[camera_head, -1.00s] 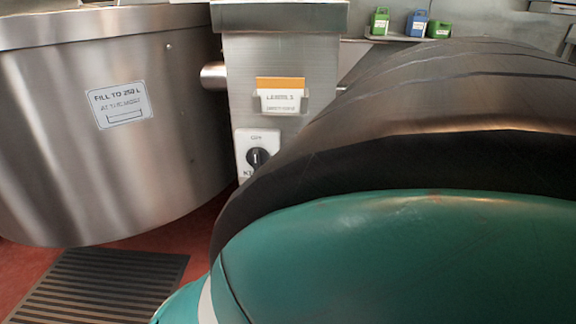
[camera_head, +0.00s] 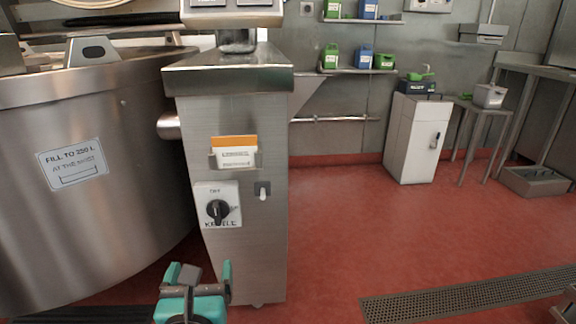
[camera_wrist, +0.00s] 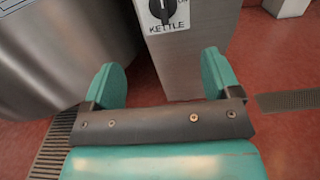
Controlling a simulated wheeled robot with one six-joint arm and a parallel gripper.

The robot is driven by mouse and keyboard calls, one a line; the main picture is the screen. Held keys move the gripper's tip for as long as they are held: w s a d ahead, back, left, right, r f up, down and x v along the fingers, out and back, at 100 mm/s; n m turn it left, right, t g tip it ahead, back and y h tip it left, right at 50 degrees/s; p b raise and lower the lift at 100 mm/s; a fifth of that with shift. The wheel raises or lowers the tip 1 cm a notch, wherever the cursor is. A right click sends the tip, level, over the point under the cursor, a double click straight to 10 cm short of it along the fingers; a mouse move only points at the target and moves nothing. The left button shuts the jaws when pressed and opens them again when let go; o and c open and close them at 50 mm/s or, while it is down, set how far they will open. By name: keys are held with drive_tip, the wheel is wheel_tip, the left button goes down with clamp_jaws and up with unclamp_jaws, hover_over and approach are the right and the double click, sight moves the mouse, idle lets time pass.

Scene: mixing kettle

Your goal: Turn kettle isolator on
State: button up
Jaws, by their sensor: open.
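The kettle isolator (camera_head: 218,210) is a black rotary knob on a white plate, low on the front of the steel column (camera_head: 262,240). The plate reads KETTLE below the knob and a word above it that looks like OFF. The knob's mark appears close to upright. In the wrist view the isolator (camera_wrist: 163,12) is cut by the top edge, with KETTLE and part of ON readable. My gripper (camera_head: 198,270) is below the plate, apart from it. In the wrist view its two teal fingers (camera_wrist: 160,80) are spread with nothing between them.
The steel kettle (camera_head: 100,210) stands left of the column. A label holder (camera_head: 235,153) and a small fitting (camera_head: 263,190) are on the column near the isolator. Red floor (camera_head: 340,240) is free to the right, with a floor grate (camera_head: 460,295). A white cabinet (camera_head: 415,140) stands behind.

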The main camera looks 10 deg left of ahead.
sight(216, 216)
drive_tip(key=x, duration=0.5)
drive_tip(key=b+x, duration=0.1)
drive_tip(key=x, duration=0.9)
drive_tip(key=shift+w+d+f+b, duration=0.15)
drive_tip(key=shift+w+d+b, duration=0.15)
drive_tip(key=shift+w, duration=0.05)
drive_tip(key=shift+s, duration=0.1)
